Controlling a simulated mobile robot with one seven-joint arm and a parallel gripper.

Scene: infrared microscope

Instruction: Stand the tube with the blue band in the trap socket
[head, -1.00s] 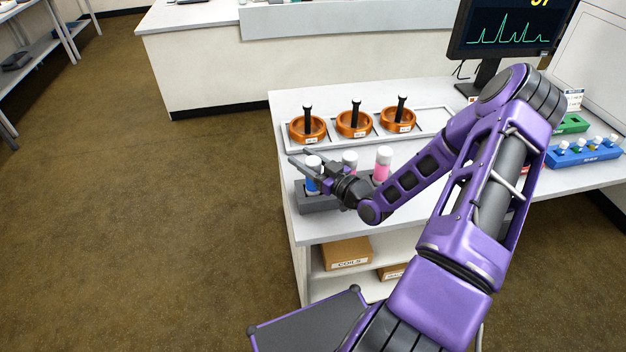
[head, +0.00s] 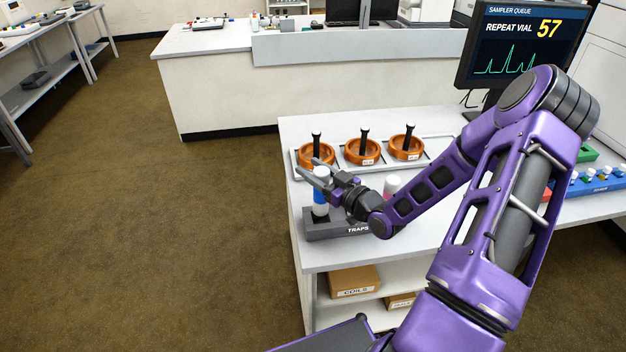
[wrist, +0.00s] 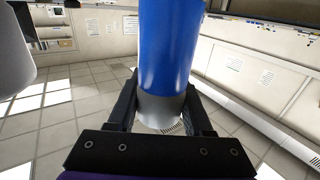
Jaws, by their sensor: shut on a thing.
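The tube with the blue band (head: 320,194) stands upright at the left end of the dark grey trap block (head: 322,229), which is labelled TRAPS. My gripper (head: 322,182) is shut on this tube, reaching it from the right. The tube's pale lower part shows below the band; I cannot tell if its foot is clear of the socket. In the wrist view the blue band (wrist: 168,45) fills the middle between my fingers, with a pale grey end below. A tube with pink content (head: 391,186) is behind my wrist, mostly hidden.
A white tray (head: 437,152) with several copper rings around black posts lies behind the block. A blue rack (head: 600,186) with small vials is at the right, by the monitor (head: 525,45). The counter's left edge is close to the block.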

